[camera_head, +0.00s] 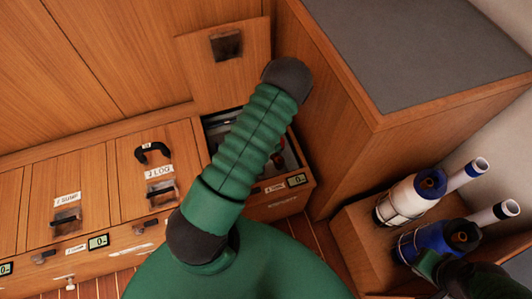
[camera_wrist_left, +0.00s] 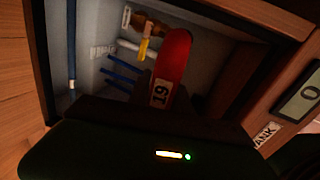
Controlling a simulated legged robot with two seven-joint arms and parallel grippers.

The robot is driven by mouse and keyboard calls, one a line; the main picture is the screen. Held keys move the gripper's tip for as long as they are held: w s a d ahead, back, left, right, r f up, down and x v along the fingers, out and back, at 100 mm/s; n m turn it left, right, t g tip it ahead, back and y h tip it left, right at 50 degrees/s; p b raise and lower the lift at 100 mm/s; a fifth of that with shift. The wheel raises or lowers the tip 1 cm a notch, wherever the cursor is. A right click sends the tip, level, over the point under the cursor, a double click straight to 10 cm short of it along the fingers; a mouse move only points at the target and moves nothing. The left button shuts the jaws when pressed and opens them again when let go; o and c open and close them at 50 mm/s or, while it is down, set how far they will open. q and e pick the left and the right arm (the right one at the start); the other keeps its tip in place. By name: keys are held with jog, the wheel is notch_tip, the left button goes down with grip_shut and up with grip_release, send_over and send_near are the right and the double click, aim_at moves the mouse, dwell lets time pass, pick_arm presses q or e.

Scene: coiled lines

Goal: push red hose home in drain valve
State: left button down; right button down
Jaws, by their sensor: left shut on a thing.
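The red hose (camera_wrist_left: 172,62) has a white "19" label and rises from my left gripper (camera_wrist_left: 165,95) in the left wrist view. The gripper is shut on it inside an open locker compartment. A brass-coloured fitting (camera_wrist_left: 150,24) lies beyond the hose's upper end; I cannot tell whether it is the drain valve or whether they touch. In the head view my green left arm hides most of the compartment, and a bit of red (camera_head: 277,160) shows beside it. A dark green part of my right arm is at the bottom right; its jaw state is unclear.
A white pipe with a yellow collar (camera_wrist_left: 144,48) and several blue lines (camera_wrist_left: 122,78) are inside the compartment. Its lid (camera_head: 228,80) stands open. A tall grey-topped cabinet (camera_head: 410,50) is close at the right. White (camera_head: 405,205) and blue (camera_head: 425,240) canisters stand beyond.

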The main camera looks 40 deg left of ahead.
pick_arm(q)
notch_tip(320, 180, down, 7)
jog(key=m+b, duration=0.1)
jog(key=b, duration=0.4)
jog(key=shift+a+r, duration=0.15)
jog(key=shift+d+b+x, duration=0.2)
jog(key=shift+b+x, duration=0.75)
jog(key=shift+b, duration=0.05)
jog(key=shift+d+b+x, duration=0.15)
jog(key=shift+b+x, duration=0.75)
jog(key=shift+b, duration=0.05)
dwell(1.3)
jog(key=shift+s, duration=0.1)
jog(key=c, duration=1.1)
grip_release()
jog(key=o, duration=0.4)
